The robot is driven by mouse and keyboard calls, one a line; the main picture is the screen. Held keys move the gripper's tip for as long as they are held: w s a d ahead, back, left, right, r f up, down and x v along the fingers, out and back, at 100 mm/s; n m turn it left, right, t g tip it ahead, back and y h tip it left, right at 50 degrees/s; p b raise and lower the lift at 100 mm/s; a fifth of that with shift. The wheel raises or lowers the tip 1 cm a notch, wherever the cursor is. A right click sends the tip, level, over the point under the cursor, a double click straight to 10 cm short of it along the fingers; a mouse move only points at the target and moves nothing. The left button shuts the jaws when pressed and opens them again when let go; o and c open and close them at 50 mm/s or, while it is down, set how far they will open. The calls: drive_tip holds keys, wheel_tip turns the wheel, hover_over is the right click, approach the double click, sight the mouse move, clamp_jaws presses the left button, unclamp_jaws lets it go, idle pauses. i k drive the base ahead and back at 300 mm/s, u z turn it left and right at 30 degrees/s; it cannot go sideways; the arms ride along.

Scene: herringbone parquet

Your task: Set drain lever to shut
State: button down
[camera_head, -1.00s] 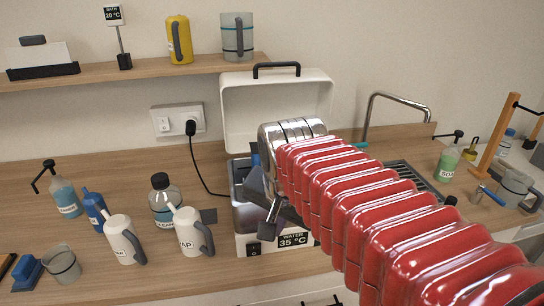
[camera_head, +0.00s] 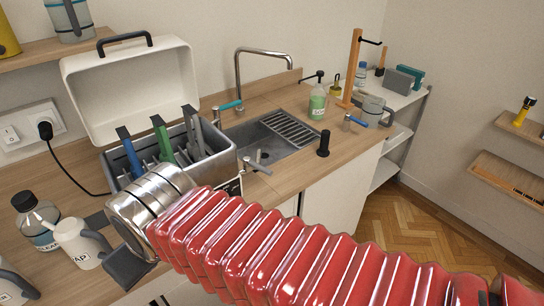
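A grey metal lever (camera_head: 256,164) shows at the right side of the water bath (camera_head: 222,162), near the front of the sink. It looks like the drain lever, but I cannot read its setting. The bath is an open metal box holding blue, green and grey-handled racks. Its white lid (camera_head: 130,92) stands open behind it. My gripper (camera_head: 130,268) hangs over the counter's front edge, in front of the bath and left of the lever, apart from it. The silver wrist and red sleeve hide part of the bath's front. The gap between the fingers is not clear.
The sink (camera_head: 268,140) has a tap (camera_head: 240,75) with a teal handle. A black upright object (camera_head: 324,143) stands near the counter's right front. Parquet floor is open at right.

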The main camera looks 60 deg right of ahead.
sight(247, 162)
drive_tip(key=u, duration=0.7)
drive_tip(key=k, duration=1.3)
drive_tip(key=z, duration=0.75)
drive_tip(key=i, duration=0.95)
drive_tip(key=z, duration=0.05)
